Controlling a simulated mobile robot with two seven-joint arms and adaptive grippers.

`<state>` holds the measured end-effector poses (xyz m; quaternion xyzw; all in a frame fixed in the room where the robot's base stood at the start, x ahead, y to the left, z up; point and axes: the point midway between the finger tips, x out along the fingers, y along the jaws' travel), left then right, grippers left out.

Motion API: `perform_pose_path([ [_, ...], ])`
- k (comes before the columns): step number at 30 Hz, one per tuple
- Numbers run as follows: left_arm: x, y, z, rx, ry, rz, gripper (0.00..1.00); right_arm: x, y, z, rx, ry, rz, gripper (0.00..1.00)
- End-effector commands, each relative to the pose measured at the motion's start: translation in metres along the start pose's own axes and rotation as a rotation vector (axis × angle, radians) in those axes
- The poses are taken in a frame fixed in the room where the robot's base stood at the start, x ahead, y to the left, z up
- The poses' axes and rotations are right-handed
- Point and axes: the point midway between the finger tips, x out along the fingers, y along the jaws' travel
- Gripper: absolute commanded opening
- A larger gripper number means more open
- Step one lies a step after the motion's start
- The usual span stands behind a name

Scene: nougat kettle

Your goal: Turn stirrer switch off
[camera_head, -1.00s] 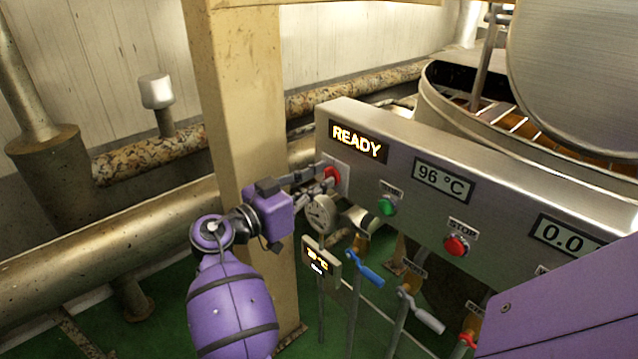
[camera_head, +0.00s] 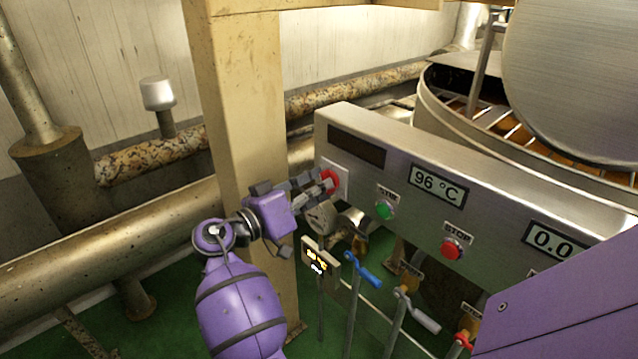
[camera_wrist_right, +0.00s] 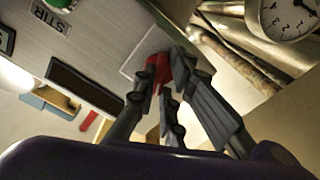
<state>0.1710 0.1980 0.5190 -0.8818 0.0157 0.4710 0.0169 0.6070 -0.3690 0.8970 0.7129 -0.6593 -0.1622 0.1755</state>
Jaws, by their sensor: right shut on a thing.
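A red switch knob (camera_head: 330,181) sits on a pale plate at the left end of the steel control panel (camera_head: 400,150). My right gripper (camera_head: 322,182) is shut on this knob. In the right wrist view the fingers (camera_wrist_right: 170,90) close around the red knob (camera_wrist_right: 157,70), which is partly hidden by them. A green button (camera_head: 384,209) has a small label above it, which reads STIR in the right wrist view (camera_wrist_right: 53,17). A red button (camera_head: 452,248) is under a STOP label. My left gripper is not in view.
The display (camera_head: 357,148) above the knob is dark; another display (camera_head: 437,185) reads 96 °C. A beige post (camera_head: 240,110) stands just left.

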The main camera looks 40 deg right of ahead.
Motion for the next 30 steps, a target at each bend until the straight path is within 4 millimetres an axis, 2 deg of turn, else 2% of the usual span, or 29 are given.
perform_pose_path([
  [11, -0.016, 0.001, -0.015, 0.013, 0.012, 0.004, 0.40, 0.000, 0.002, -0.003, -0.360, 0.001, 0.000, 0.00],
  [24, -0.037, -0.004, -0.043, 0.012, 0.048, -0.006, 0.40, 0.000, 0.002, -0.004, -0.767, 0.000, 0.000, 0.00],
  [30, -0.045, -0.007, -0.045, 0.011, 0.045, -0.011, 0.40, 0.000, 0.002, -0.004, -0.919, 0.000, -0.001, 0.00],
])
